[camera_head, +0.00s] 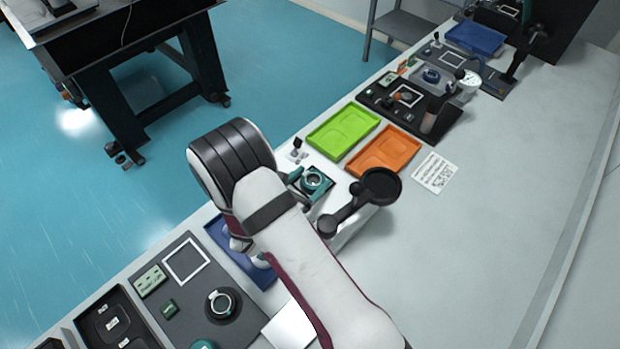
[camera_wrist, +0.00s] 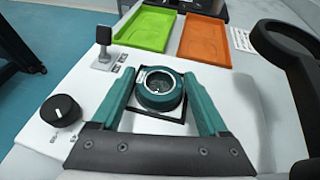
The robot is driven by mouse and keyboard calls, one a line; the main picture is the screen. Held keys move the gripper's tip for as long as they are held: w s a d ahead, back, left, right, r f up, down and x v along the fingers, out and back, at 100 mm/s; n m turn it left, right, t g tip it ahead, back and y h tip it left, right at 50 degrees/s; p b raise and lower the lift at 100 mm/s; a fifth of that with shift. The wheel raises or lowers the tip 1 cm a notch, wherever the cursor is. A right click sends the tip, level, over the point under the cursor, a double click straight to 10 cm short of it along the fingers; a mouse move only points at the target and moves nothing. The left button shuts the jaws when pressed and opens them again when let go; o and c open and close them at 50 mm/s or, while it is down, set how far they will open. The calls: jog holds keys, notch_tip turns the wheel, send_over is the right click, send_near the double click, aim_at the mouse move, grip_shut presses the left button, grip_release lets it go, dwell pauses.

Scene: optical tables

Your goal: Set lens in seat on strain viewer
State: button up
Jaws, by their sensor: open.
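The lens, in a teal ring mount with a pale inner rim (camera_wrist: 160,88), stands on the black square seat (camera_wrist: 150,114) of the strain viewer (camera_wrist: 92,88). It appears level; the wrist view does not show how closely its underside meets the seat. My gripper (camera_wrist: 161,80) is open, with one teal finger on each side of the lens and a visible gap to the ring. In the head view the lens (camera_head: 312,178) shows just beyond my wrist, and my arm hides part of the strain viewer. The viewer's black round head (camera_head: 381,185) stands to the right.
A green tray (camera_head: 343,130) and an orange tray (camera_head: 384,151) lie behind the viewer. A dark knob (camera_wrist: 60,111) and a small post (camera_wrist: 104,46) stand on the viewer's left side.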

jog(key=shift+d+f, duration=0.1)
jog(key=shift+f, duration=0.15)
jog(key=shift+r, duration=0.3)
jog(key=v, duration=1.2)
jog(key=shift+r, duration=0.35)
jog(key=shift+c, duration=0.2)
dwell(0.8)
